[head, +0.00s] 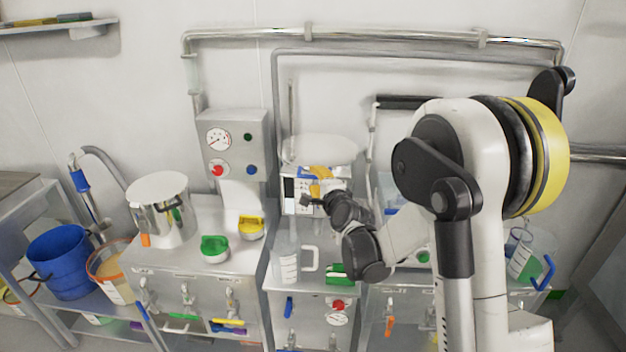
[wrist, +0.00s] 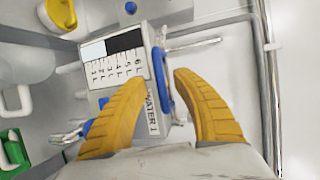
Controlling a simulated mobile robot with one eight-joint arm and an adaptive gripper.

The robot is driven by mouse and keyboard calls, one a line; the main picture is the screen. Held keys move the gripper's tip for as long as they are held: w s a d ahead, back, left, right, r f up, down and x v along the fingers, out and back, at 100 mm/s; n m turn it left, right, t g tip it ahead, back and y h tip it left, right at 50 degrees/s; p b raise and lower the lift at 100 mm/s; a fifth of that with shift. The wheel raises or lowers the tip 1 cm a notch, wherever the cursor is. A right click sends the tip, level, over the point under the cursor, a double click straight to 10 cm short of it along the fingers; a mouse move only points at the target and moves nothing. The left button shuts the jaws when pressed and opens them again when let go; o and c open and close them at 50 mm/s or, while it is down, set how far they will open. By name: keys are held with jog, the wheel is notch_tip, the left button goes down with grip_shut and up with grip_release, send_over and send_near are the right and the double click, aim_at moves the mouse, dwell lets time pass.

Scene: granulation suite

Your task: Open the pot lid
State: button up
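A steel pot (head: 160,222) stands on the left bench in the head view, with a pale round top (head: 157,186) that looks like its closed lid. A dark handle is on its front side. My gripper (head: 317,181) is well to the right of this pot, in front of a white vessel (head: 296,203). In the wrist view my gripper (wrist: 161,80) has its two yellow fingers spread on either side of a blue handle (wrist: 160,78). The handle is beside a panel marked WATER 1 (wrist: 118,88). Contact with the handle cannot be told.
A translucent round dome (head: 325,150) is above the white vessel. A gauge box (head: 234,150), a green-topped item (head: 214,246) and a yellow one (head: 251,229) are between the pot and my gripper. A clear jug (head: 288,262) is below my gripper. Pipes run along the wall.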

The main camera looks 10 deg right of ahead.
jog(key=shift+w+a+f, duration=0.1)
jog(key=shift+w+f, duration=0.05)
jog(key=shift+w, duration=0.85)
grip_shut()
